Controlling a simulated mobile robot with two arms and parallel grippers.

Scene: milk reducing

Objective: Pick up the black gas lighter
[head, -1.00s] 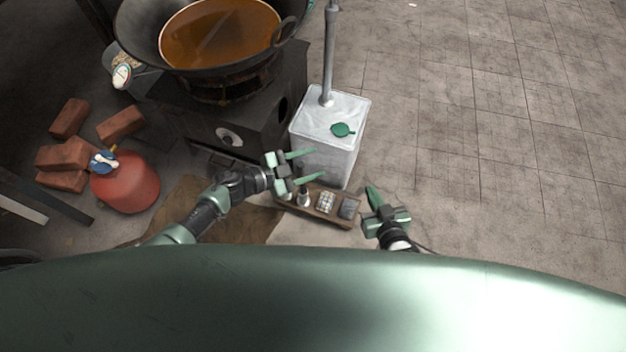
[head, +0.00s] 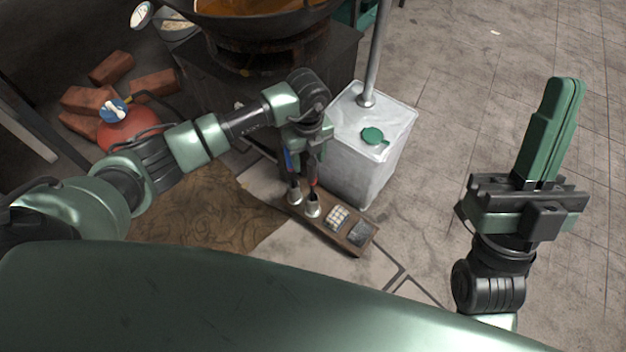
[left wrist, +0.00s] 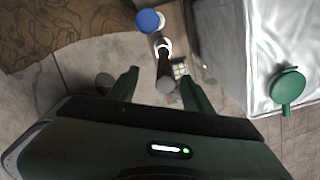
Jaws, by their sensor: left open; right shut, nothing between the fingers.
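The black gas lighter (left wrist: 164,68) stands upright in the left wrist view, seen from above as a dark stick with a grey top. My left gripper (left wrist: 159,76) is open, with one finger on each side of the lighter; I cannot tell if either touches it. In the head view my left gripper (head: 306,150) points down over the small wooden tray (head: 358,250) and hides the upper part of the upright tools there. My right gripper (head: 563,86) is shut and empty at the right.
A blue-topped item (left wrist: 150,20) stands close beside the lighter. A white can with a green cap (head: 372,135) stands right of my left gripper. A dark stove (head: 345,50) with a wok (head: 262,25) is behind. Tiled floor at right is clear.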

